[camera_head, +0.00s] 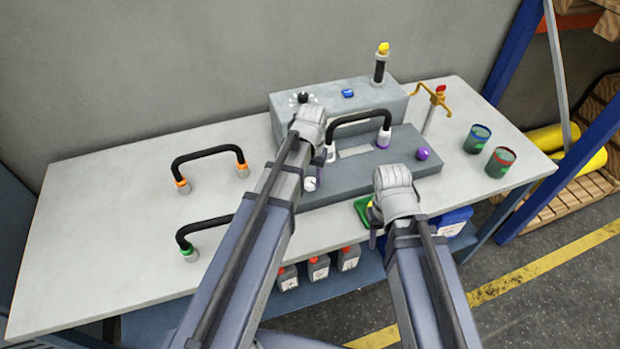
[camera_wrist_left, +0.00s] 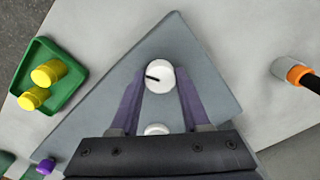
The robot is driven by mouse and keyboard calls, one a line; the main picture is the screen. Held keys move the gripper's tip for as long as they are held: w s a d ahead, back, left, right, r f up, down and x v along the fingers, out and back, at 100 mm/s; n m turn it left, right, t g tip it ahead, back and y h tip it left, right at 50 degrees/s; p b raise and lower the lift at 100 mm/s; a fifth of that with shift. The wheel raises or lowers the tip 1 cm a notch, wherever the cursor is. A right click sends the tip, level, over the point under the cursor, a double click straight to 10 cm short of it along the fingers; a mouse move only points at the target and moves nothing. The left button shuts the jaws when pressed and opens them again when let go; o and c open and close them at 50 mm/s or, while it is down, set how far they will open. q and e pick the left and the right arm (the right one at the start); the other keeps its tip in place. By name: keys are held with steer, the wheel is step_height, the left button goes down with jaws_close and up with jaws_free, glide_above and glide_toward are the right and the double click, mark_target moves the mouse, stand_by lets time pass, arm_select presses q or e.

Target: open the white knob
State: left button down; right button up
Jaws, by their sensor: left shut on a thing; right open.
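The white knob (camera_wrist_left: 160,76) is round with a short black mark pointing left. It sits on the dark grey block (camera_wrist_left: 203,62), and it also shows in the head view (camera_head: 311,184) near the block's front left corner. My left gripper (camera_wrist_left: 161,86) is shut on the knob, with one purple-grey finger on each side of it. In the head view its fingers are mostly hidden behind my arm. My right gripper (camera_head: 376,228) is open and empty in front of the block's front edge; its fingers are only partly visible.
A black handle (camera_head: 358,119) and a purple knob (camera_head: 423,154) are on the block. A lighter grey box (camera_head: 383,94) stands behind. A green tray (camera_wrist_left: 72,85) holds yellow pieces. Two black handles (camera_head: 208,151) (camera_head: 208,224) stand left; two cups (camera_head: 477,138) (camera_head: 500,161) stand right.

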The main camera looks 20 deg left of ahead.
mark_target(311, 182)
arm_select(q)
steer(key=shift+n, duration=1.2)
steer(key=shift+c, duration=1.8)
jaws_free()
steer(key=shift+r, duration=0.1)
step_height(311, 182, up, 8)
steer(key=p, duration=0.8)
steer(key=shift+d, duration=0.1)
steer(key=shift+f, duration=0.2)
